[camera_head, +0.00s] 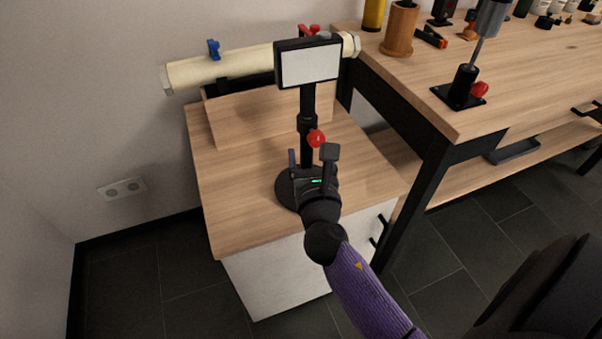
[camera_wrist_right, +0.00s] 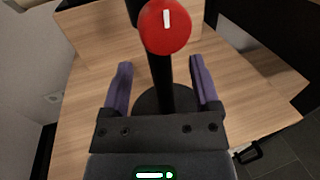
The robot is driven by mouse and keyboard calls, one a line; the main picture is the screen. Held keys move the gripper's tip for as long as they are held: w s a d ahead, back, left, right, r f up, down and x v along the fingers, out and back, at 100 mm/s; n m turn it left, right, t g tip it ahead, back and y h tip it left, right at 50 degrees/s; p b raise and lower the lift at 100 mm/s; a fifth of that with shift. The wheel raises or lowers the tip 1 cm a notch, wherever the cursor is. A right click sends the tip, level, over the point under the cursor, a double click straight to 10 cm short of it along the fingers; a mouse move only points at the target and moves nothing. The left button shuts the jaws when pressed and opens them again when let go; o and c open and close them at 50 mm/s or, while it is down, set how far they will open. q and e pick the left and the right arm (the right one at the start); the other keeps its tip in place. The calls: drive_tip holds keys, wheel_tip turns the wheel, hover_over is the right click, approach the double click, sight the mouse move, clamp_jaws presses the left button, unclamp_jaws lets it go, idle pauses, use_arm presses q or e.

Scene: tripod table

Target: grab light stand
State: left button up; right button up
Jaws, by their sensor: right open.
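The light stand (camera_head: 308,105) stands upright on the wooden cabinet top. It has a white rectangular lamp panel (camera_head: 310,64) with a black frame, a black pole, a red knob (camera_head: 316,138) and a round black base (camera_head: 284,190). My right gripper (camera_head: 312,158) is in front of the lower pole and hides part of the base. In the right wrist view, my right gripper (camera_wrist_right: 158,80) is open, with its two purple fingers on either side of the black pole (camera_wrist_right: 162,84). The red knob (camera_wrist_right: 165,26) is above and beyond the fingertips. My left gripper is not in view.
The cabinet top (camera_head: 235,215) has free room in front and to the left. A wooden box (camera_head: 240,120) and a cream roll (camera_head: 220,68) are behind the stand. A workbench (camera_head: 500,75) with tools and another red-knobbed stand (camera_head: 465,85) is at the right.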

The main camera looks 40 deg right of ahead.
drive_tip(key=b+x, duration=0.2)
drive_tip(key=x, duration=0.4)
drive_tip(key=shift+a+r, duration=0.1)
clamp_jaws()
idle(1.1)
